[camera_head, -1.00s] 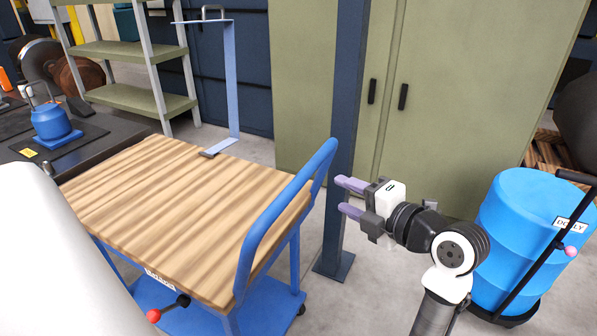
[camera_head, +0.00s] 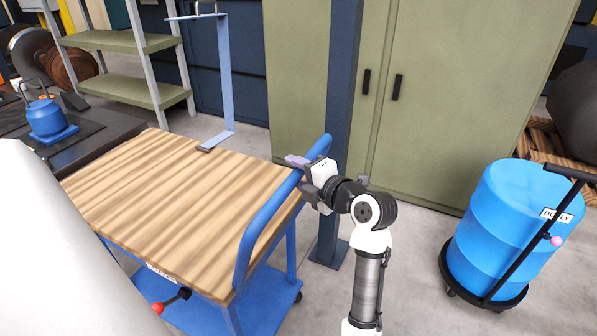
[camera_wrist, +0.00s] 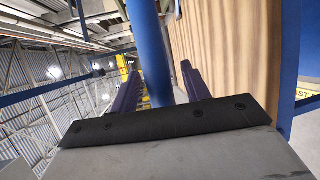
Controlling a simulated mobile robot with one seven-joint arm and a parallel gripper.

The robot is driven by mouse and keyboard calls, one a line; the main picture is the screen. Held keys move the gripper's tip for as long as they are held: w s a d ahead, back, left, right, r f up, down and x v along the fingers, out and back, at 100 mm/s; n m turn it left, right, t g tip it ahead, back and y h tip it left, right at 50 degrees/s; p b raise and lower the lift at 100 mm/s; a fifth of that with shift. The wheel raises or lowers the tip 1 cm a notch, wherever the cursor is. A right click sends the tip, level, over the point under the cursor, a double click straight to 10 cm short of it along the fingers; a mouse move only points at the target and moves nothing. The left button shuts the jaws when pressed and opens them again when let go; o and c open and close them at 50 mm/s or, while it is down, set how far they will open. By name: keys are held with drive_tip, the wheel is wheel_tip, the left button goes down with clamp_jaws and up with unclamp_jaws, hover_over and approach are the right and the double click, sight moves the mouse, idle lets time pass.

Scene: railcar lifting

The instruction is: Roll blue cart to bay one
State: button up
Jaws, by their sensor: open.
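The blue cart has a striped wooden top (camera_head: 170,205), a blue frame and a curved blue push handle (camera_head: 258,225) at its right end. A lever with a red knob (camera_head: 158,308) sticks out low at its front. My gripper (camera_head: 297,162) is at the far upper part of the handle, with its jaws open. In the wrist view the blue handle bar (camera_wrist: 152,50) runs between the two purple fingers (camera_wrist: 158,88), with the wooden top to the right. I cannot tell whether either finger touches the bar. No bay one marking is readable.
A dark post (camera_head: 342,110) stands just behind the handle, before a green cabinet (camera_head: 430,110). A blue drum on a dolly (camera_head: 510,230) stands at the right. A dark bench with a blue pot (camera_head: 47,117) adjoins the left.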

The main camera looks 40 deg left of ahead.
clamp_jaws()
